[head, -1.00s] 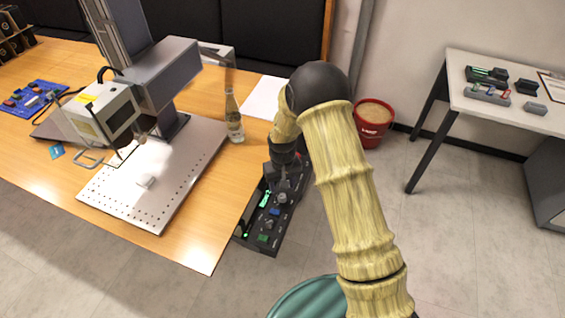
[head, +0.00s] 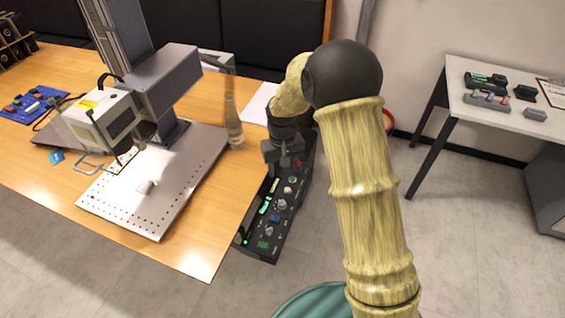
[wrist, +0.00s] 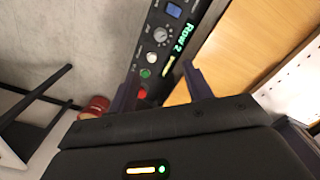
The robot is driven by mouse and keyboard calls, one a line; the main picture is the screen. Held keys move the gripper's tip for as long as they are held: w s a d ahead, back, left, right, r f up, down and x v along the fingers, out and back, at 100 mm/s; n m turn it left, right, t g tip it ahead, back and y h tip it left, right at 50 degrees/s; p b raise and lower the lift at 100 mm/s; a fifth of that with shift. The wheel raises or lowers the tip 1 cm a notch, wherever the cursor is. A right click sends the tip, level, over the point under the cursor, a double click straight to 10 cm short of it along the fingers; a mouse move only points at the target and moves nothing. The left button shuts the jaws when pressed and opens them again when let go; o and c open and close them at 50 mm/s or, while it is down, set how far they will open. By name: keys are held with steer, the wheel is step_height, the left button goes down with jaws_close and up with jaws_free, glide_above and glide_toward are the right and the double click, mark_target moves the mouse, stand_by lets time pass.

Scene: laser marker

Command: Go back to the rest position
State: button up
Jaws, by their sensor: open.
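My gripper (head: 284,160) hangs at the end of my yellow, bamboo-textured arm, above the far end of a black control panel (head: 268,246) beside the wooden table. In the wrist view its two dark fingers (wrist: 160,90) are apart with nothing held between them. The panel also shows in the wrist view (wrist: 150,42), with a dial, a green button, a red button and a green "Row 2" display. The red button lies close to the left finger; I cannot tell whether they touch.
A laser marker (head: 105,118) stands on the table over a perforated metal plate (head: 190,165) with a small light part (head: 146,187). A glass bottle (head: 233,122) stands close to the left of my gripper. A white side table (head: 480,112) holds small items at right. Floor between is clear.

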steer(key=s+d+r+m+t+p, duration=0.2)
steer(key=s+d+r+p, duration=0.6)
steer(key=s+d+r, duration=0.7)
steer(key=s+r+m, duration=0.1)
steer(key=s+r, duration=0.1)
steer(key=s, duration=0.2)
steer(key=shift+d+r+t, duration=0.25)
steer(key=shift+r+t, duration=0.05)
steer(key=shift+r, duration=0.1)
stand_by(0.5)
